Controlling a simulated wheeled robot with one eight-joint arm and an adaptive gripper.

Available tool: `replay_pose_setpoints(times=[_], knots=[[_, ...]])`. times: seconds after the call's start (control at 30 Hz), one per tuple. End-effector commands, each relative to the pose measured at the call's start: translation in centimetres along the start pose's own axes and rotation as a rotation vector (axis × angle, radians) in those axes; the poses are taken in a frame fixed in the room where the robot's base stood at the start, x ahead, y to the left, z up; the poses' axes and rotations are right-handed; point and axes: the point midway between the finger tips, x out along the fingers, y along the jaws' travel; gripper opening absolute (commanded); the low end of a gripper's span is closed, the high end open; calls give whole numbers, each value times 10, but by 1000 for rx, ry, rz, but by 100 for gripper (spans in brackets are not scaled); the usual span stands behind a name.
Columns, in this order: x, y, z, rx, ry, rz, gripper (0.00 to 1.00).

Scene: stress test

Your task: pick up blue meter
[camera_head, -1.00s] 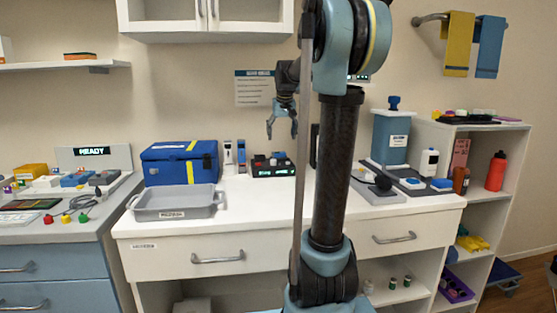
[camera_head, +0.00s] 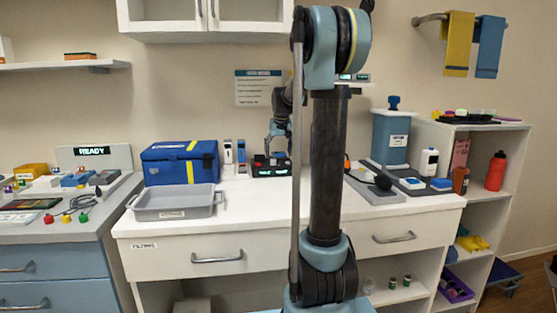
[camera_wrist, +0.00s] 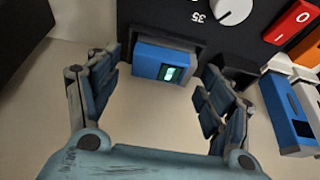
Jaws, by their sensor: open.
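A blue block with a small lit display, which looks like the blue meter (camera_wrist: 150,62), sits against a black holder on a black panel in the wrist view. My gripper (camera_wrist: 160,72) is open, with one finger on each side of the block and visible gaps between. In the head view my gripper (camera_head: 277,152) is just above the black instrument box (camera_head: 272,170) on the white counter; I cannot make out the block there. A second blue device (camera_wrist: 285,110) with a dark window lies to the right in the wrist view, outside the fingers.
Left of the instrument box stand an upright blue device (camera_head: 241,152), a white one (camera_head: 228,153) and a blue case (camera_head: 180,163). A grey tray (camera_head: 172,214) is in front of the case. The wall is close behind. The front middle of the counter is clear.

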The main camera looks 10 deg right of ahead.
Motion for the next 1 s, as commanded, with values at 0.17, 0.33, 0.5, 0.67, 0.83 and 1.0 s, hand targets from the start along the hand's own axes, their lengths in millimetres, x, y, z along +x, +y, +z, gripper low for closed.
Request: replay_pose_setpoints(times=[0.17,0.33,0.5,0.67,0.83,1.0], knots=[[0,0,0,0,0,0,69],[0,1,0,1,0,0,30],[0,1,0,1,0,0,22],[-1,2,0,2,0,1,22],[-9,2,-4,2,0,1,22],[-34,2,-14,2,0,1,22]])
